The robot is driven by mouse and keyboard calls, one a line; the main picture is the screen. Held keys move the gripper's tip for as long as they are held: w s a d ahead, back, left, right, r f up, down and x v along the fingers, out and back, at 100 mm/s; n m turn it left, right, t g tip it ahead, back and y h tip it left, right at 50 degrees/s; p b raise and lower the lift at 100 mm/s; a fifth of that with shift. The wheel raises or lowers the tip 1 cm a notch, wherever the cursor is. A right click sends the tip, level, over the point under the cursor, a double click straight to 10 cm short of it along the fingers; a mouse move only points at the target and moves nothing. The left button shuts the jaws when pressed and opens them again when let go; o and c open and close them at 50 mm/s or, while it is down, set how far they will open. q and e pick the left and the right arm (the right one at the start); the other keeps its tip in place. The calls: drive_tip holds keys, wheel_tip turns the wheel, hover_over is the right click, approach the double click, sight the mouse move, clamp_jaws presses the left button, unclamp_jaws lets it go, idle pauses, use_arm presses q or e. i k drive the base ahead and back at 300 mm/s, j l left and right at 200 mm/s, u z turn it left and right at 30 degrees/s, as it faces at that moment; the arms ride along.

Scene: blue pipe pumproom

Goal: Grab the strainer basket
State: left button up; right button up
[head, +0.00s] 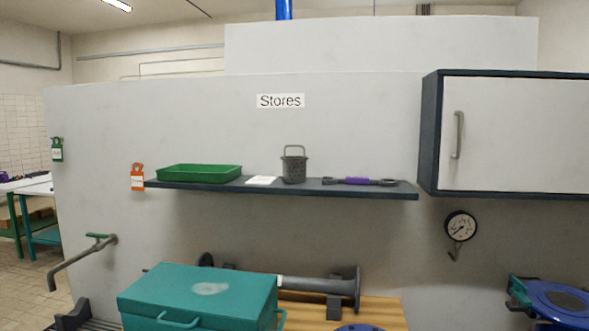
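The strainer basket (294,168) is a dark grey perforated cup with a raised loop handle. It stands upright on the dark wall shelf (300,187), right of the shelf's middle-left, below the "Stores" sign. A white flat item (261,180) lies just left of it, and a wrench with a purple grip (359,181) lies to its right. Neither of my grippers shows in the head view.
A green tray (199,173) sits on the shelf's left part. A closed wall cabinet (509,135) hangs at the right, above a pressure gauge (461,226). Below the shelf are a teal toolbox (200,294), a grey flanged pipe (318,287) and a wooden surface (385,309). A tap (80,262) juts out at left.

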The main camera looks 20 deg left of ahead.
sight(293, 167)
drive_tip(key=i+z, duration=0.2)
drive_tip(key=i, duration=0.65)
